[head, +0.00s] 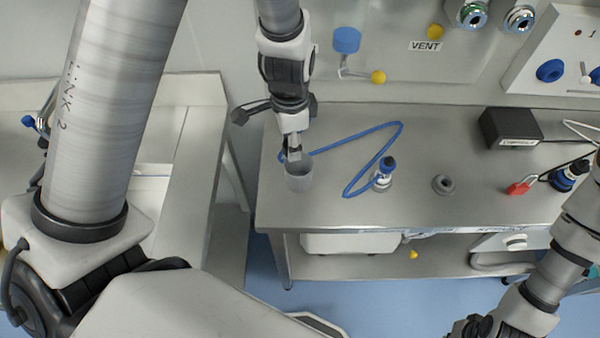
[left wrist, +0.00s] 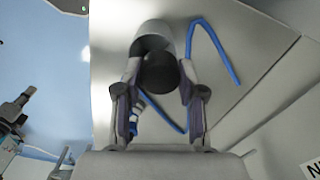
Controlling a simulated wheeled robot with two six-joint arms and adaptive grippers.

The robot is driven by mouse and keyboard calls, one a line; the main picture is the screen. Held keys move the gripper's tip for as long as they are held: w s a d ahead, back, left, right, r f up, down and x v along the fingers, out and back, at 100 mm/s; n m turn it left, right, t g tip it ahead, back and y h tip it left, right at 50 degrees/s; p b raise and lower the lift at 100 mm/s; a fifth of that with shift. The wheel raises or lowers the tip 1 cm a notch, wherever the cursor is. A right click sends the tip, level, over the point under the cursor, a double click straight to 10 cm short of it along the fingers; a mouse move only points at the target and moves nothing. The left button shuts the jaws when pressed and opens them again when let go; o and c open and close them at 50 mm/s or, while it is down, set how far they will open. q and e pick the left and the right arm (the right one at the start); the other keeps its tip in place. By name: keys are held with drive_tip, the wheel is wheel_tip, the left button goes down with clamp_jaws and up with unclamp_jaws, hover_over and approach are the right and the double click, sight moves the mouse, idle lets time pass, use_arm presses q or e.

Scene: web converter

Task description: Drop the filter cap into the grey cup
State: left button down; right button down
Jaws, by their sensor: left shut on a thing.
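The grey cup (head: 298,180) stands upright on the steel table near its left front corner. My left gripper (head: 293,152) points down right over the cup's mouth. In the left wrist view my left gripper (left wrist: 160,95) is shut on the filter cap (left wrist: 159,75), a dark round piece between the two fingers. The grey cup (left wrist: 153,31) shows behind the cap there, its mouth partly hidden by it. In the head view the cap is hidden by the fingers. My right gripper (head: 478,327) is at the bottom right edge, cut off, so its jaws cannot be read.
A blue hose (head: 372,136) curves over the steel table (head: 340,205) beside the cup.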

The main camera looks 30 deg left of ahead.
use_arm(q)
drive_tip(key=c, duration=0.6)
unclamp_jaws()
drive_tip(key=shift+s+d+r, duration=0.1)
drive_tip(key=shift+s+r, duration=0.2)
drive_tip(key=shift+s, duration=0.25)
drive_tip(key=shift+s+d+r, duration=0.1)
drive_tip(key=shift+s+r, duration=0.2)
drive_tip(key=shift+s, duration=0.2)
drive_tip(key=shift+w+a+f, duration=0.1)
drive_tip(key=shift+w+f, duration=0.2)
drive_tip(key=shift+w, duration=0.35)
drive_tip(key=shift+r, duration=0.3)
wheel_tip(320, 180, up, 12)
drive_tip(key=shift+s+f, duration=0.15)
drive_tip(key=shift+f, duration=0.05)
use_arm(e)
drive_tip(key=shift+s+d+r, duration=0.1)
drive_tip(key=shift+s+r, duration=0.15)
drive_tip(key=shift+s, duration=0.2)
use_arm(q)
drive_tip(key=shift+f, duration=0.1)
